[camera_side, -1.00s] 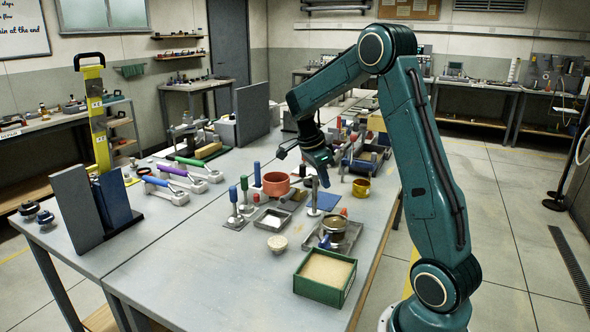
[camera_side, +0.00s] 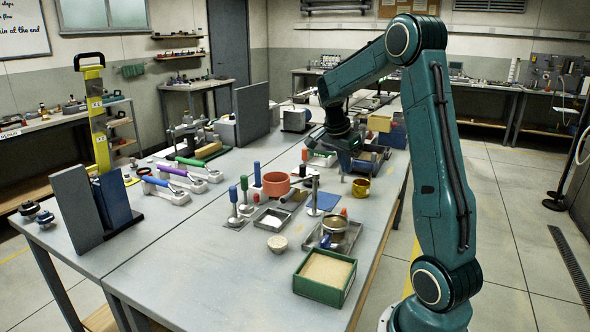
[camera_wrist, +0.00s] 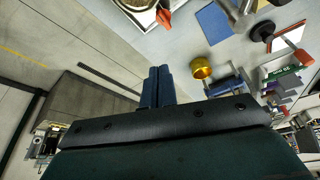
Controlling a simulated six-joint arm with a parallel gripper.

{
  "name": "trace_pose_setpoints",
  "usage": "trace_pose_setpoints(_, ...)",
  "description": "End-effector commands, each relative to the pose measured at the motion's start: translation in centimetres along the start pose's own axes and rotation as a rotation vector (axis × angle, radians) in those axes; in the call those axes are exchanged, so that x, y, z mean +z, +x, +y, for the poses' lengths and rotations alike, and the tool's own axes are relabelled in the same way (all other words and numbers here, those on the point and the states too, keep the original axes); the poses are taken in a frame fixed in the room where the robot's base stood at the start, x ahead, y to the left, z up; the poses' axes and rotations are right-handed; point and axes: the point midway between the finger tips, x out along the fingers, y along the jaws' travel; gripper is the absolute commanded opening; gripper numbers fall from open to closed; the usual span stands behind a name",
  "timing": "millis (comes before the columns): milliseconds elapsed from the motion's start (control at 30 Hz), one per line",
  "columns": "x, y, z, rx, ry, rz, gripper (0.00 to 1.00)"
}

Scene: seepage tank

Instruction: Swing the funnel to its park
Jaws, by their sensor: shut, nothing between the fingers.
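No part that I can surely call the funnel shows. A thin upright metal post (camera_side: 314,196) stands by a blue plate (camera_side: 327,201) near the middle of the table. In the wrist view the post (camera_wrist: 243,18) shows at the top, beside the blue plate (camera_wrist: 213,22), with a red-handled lever (camera_wrist: 292,50) to its right. My gripper (camera_side: 346,158) is above the table beyond the post, apart from it; its fingertips are hard to make out there. In the wrist view my gripper's blue fingers (camera_wrist: 159,72) are together with nothing between them.
A yellow cup (camera_side: 361,189) stands to the right of the post and an orange pot (camera_side: 276,184) to its left.

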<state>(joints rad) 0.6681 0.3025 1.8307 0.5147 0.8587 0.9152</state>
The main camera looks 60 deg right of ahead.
Motion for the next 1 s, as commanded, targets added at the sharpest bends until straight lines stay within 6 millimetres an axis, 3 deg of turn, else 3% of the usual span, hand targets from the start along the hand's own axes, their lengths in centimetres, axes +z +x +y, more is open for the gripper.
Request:
trace_pose_setpoints(533, 0.1, -7.1, -0.1, -0.004, 0.0, 0.0, 0.0)
trace_pose_setpoints(1000, 4.4, -10.1, 1.6, -0.137, -0.314, 0.026, 0.0)
